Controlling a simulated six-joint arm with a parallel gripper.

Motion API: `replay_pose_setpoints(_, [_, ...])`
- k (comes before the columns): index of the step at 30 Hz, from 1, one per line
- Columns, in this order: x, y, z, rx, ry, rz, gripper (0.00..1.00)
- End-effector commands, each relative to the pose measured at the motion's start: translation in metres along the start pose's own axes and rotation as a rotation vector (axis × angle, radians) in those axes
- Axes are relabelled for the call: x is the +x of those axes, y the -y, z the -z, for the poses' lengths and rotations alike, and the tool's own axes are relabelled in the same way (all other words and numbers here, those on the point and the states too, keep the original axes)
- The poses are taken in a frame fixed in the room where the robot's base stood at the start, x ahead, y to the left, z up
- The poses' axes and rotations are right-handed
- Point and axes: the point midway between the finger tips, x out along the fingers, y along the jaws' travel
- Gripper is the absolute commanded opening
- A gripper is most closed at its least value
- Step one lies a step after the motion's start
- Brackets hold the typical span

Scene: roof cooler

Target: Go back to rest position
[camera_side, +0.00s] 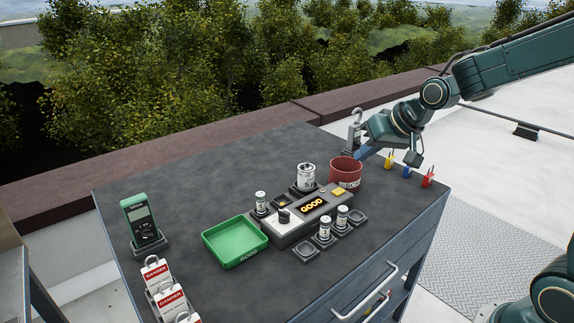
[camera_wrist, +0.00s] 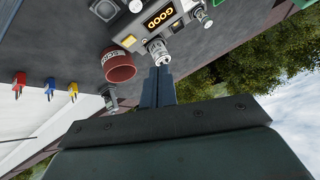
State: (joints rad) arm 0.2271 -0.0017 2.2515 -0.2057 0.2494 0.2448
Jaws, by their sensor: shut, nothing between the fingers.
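My gripper (camera_side: 364,153) is above the far right part of the dark tabletop, beside the red cup (camera_side: 345,171). In the wrist view its two fingers (camera_wrist: 158,72) are together and empty. A silver canister (camera_wrist: 158,50) appears just beyond the fingertips there, but I cannot tell the distance. The tester (camera_side: 300,213) stands mid-table with its display lit "GOOD" (camera_side: 313,205). Canisters stand on it and around it, including a larger one (camera_side: 306,178) at its back.
An empty green tray (camera_side: 235,241) marked GOOD lies left of the tester. A green meter (camera_side: 143,222) and red-white danger tags (camera_side: 171,296) stand at the left edge.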

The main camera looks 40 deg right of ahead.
Motion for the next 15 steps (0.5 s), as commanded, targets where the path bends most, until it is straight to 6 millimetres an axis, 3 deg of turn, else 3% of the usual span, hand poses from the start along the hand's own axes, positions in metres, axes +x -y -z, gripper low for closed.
replay_pose_setpoints(3, [-0.028,0.008,-0.014,-0.058,0.014,-0.013,0.00])
replay_pose_setpoints(15, [-0.106,0.013,-0.075,-0.220,0.077,-0.059,0.00])
